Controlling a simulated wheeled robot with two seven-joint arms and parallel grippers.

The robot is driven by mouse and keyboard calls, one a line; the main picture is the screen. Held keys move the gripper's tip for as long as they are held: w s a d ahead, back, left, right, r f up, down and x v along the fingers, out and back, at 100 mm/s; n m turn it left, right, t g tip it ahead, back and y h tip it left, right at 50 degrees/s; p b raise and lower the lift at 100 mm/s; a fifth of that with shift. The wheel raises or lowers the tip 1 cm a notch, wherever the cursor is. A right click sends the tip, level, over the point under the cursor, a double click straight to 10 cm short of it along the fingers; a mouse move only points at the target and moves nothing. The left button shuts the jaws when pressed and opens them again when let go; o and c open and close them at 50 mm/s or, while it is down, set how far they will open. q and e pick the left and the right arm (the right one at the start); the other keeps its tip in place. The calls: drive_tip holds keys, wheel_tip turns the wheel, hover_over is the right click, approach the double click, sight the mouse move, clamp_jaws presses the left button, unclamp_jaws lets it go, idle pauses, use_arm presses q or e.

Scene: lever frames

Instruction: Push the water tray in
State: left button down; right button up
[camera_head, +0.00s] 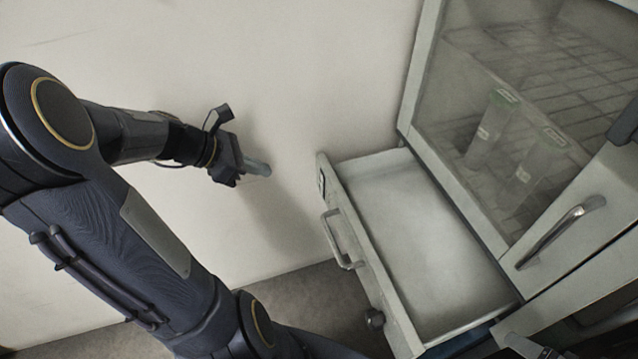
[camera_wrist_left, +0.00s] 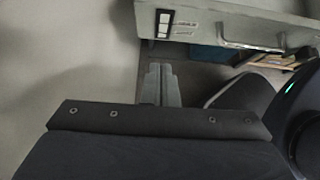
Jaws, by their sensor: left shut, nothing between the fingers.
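The water tray (camera_head: 425,245) is a pale, empty-looking drawer pulled out from the lower front of a cabinet. Its front panel (camera_head: 365,250) carries a metal handle (camera_head: 338,240) and a dark knob. My left gripper (camera_head: 262,169) is shut and empty, held to the left of the tray front with a clear gap between them. In the left wrist view the shut fingers (camera_wrist_left: 160,84) point towards the space below the tray front (camera_wrist_left: 225,22), and the handle (camera_wrist_left: 252,46) shows at upper right.
The cabinet (camera_head: 425,60) has a glass door with a bar handle (camera_head: 560,232); two labelled tubes (camera_head: 492,128) stand inside on a wire shelf. A pale wall (camera_head: 300,60) lies behind my left gripper. The grey floor shows below the tray front.

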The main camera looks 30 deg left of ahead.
sight(323, 176)
use_arm(q)
drive_tip(key=b+x, duration=0.1)
drive_tip(key=x, duration=0.3)
drive_tip(key=r+b+x, duration=0.1)
drive_tip(key=x, duration=0.3)
drive_tip(key=w+d+r+b+x, duration=0.1)
drive_tip(key=x, duration=0.3)
drive_tip(key=shift+w+d+f, duration=0.2)
drive_tip(key=shift+w+d, duration=0.1)
drive_tip(key=shift+w+d+r, duration=0.1)
drive_tip(key=shift+w+d, duration=0.25)
drive_tip(key=w+d+p, duration=0.2)
drive_tip(key=w+d, duration=0.2)
drive_tip(key=w, duration=0.1)
drive_tip(key=w+d+p, duration=0.3)
drive_tip(key=w+d, duration=0.1)
drive_tip(key=w, duration=0.1)
drive_tip(key=w+d+p, duration=0.3)
drive_tip(key=w+d, duration=0.2)
drive_tip(key=shift+w+d, duration=0.1)
drive_tip(key=shift+w, duration=0.15)
drive_tip(key=shift+w+d, duration=0.1)
drive_tip(key=shift+w, duration=0.05)
drive_tip(key=shift+r, duration=0.15)
